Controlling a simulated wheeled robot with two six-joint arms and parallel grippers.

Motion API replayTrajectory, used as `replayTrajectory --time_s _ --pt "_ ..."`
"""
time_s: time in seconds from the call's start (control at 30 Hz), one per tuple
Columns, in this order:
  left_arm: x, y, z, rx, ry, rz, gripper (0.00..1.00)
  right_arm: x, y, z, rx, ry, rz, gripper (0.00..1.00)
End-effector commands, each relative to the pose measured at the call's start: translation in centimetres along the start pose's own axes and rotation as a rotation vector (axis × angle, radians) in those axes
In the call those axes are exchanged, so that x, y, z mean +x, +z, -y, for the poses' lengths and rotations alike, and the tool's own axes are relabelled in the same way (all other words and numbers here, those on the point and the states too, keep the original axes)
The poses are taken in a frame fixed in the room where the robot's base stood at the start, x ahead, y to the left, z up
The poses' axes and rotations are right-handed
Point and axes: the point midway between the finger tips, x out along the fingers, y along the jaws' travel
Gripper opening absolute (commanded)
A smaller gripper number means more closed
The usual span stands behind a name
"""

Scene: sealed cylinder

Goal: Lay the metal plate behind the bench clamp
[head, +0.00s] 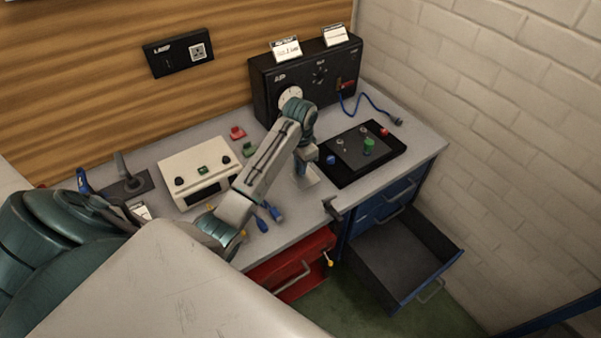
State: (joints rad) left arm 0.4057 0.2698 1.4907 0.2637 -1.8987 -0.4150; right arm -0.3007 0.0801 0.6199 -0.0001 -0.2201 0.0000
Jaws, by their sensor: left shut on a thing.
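My left gripper (303,167) reaches over the middle of the bench, pointing down. It is shut on a small pale grey piece, which looks like the metal plate (308,180), at or just above the bench top. The fingers and wrist hide part of it, and I cannot tell whether it touches the bench. A dark bench clamp (334,208) sits at the bench's front edge, to the right of and nearer than the plate. My right gripper is not in view.
A black tray with knobs (328,176) lies right of the gripper. A black panel box (265,85) stands behind, a cream meter box (180,165) left. Blue pieces (272,212) lie near the front edge. An open drawer (405,250) juts out below right.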

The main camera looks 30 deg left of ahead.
Motion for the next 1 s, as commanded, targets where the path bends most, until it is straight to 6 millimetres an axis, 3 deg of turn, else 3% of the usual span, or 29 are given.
replayTrajectory --time_s 0.3,0.67,0.7,0.8,1.0 --pt "3.6 0.1 0.0 -0.001 0.0 0.002 0.0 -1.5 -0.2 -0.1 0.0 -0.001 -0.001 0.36" --pt "4.1 0.1 0.0 -0.001 0.0 0.001 0.0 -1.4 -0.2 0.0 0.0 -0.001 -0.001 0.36" --pt "4.2 0.1 0.0 -0.001 0.0 0.001 0.14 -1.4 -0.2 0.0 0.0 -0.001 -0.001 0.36" --pt "4.2 0.1 0.0 -0.001 -0.001 0.001 0.34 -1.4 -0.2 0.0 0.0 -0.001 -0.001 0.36" --pt "4.2 0.1 0.0 -0.001 -0.001 0.001 0.34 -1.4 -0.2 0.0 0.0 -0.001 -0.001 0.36"
